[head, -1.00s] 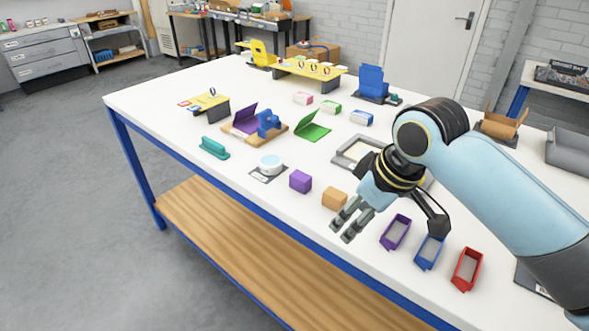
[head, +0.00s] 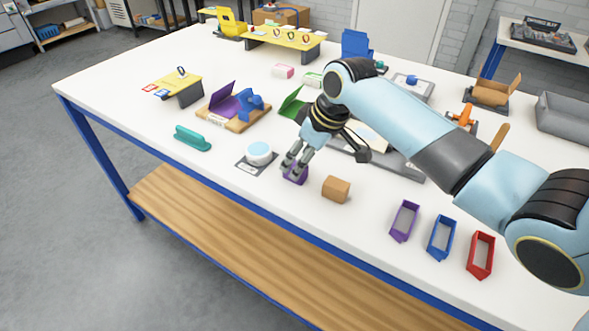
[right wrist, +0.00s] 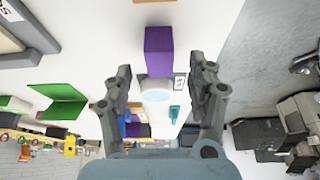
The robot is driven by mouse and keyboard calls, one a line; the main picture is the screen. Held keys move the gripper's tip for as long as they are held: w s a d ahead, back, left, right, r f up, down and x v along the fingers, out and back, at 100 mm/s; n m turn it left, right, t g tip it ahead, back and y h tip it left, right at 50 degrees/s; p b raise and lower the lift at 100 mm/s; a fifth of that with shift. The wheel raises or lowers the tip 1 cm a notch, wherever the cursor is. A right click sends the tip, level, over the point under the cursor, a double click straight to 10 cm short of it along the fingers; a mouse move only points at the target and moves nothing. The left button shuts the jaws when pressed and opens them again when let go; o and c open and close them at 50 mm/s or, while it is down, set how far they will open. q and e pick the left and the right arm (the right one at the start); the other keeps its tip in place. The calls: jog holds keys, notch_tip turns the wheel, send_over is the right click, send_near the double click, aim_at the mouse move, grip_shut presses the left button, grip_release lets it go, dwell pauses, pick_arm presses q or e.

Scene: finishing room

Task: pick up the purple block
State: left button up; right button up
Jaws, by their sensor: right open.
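The purple block (head: 295,176) sits on the white table near its front edge, partly hidden behind my right gripper's fingers in the head view. My right gripper (head: 291,168) is open and points down at the block from above. In the right wrist view the purple block (right wrist: 159,52) shows beyond and between the two open fingertips (right wrist: 162,76), with nothing held. I cannot tell whether the fingers touch it. My left gripper is not in view.
An orange-brown block (head: 336,189) stands just right of the purple block. A round white device (head: 258,152) is on its left. Purple (head: 404,221), blue (head: 441,238) and red (head: 481,255) bins stand farther right along the front edge.

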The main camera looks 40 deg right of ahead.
jog(key=x, duration=0.3)
jog(key=shift+f, duration=0.45)
jog(key=shift+c, duration=1.9)
jog(key=c, duration=0.4)
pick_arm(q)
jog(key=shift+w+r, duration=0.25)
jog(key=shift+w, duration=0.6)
pick_arm(e)
jog(key=shift+c, duration=0.2)
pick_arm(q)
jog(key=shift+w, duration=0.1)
